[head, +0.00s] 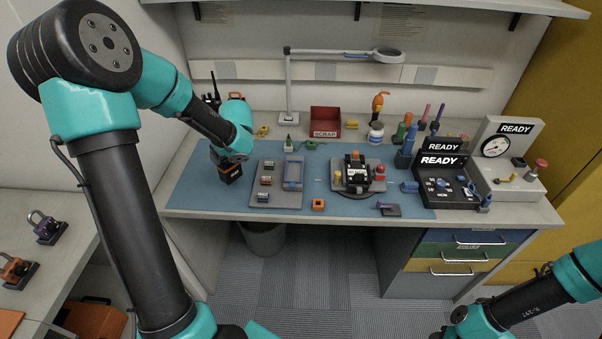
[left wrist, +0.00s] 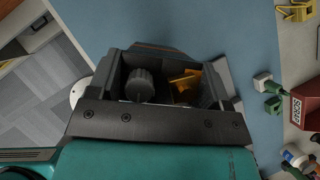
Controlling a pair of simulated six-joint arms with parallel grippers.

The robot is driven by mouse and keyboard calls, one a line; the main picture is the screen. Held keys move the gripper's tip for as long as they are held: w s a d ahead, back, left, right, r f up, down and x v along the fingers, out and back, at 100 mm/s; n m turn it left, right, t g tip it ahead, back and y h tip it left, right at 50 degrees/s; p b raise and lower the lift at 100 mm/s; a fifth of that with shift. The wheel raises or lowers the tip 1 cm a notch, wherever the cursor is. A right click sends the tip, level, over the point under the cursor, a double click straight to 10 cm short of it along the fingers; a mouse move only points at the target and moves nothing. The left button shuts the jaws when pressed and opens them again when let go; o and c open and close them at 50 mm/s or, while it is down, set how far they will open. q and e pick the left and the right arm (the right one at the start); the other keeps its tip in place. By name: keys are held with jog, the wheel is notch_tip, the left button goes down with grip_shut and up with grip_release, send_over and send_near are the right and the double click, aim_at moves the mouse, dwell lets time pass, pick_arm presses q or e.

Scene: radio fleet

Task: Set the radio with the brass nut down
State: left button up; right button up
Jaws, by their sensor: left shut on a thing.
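My left gripper (head: 228,166) is over the left part of the blue mat (head: 193,190), pointing down. It is shut on a dark radio with an orange edge (head: 231,178), low over the mat; I cannot tell whether the radio touches it. In the left wrist view the radio's top shows between the jaws (left wrist: 158,92), with a dark ribbed knob (left wrist: 140,84) and a brass-yellow part (left wrist: 186,80) beside it. The rest of the radio is mostly hidden by the gripper. Only part of my right arm shows at lower right; its gripper is out of view.
A grey tray (head: 258,199) with small parts lies right of the left gripper. A red scrap bin (head: 325,118), a lamp and black READY stations (head: 443,187) stand around.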

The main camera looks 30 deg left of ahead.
pick_arm(q)
jog(key=s+d+n+g, duration=0.2)
jog(key=s+d+n, duration=0.1)
jog(key=s, duration=0.3)
jog(key=s+d+r+n+g, duration=0.1)
jog(key=s+d+n, duration=0.3)
jog(key=s, duration=0.1)
jog(key=shift+s+n+g+h, duration=0.3)
jog(key=shift+s+g, duration=0.1)
jog(key=shift+r, duration=0.1)
jog(key=w+a+f, duration=0.1)
jog(key=w+a, duration=0.8)
jog(key=a, duration=0.3)
jog(key=shift+f, duration=0.2)
jog(key=shift+w, duration=0.1)
jog(key=shift+w+a+f, duration=0.15)
jog(key=shift+a+f, duration=0.05)
jog(key=shift+f, duration=0.7)
jog(key=shift+w+a+f, duration=0.1)
jog(key=shift+a+f, duration=0.05)
jog(key=shift+f, duration=0.75)
jog(key=shift+f, duration=0.1)
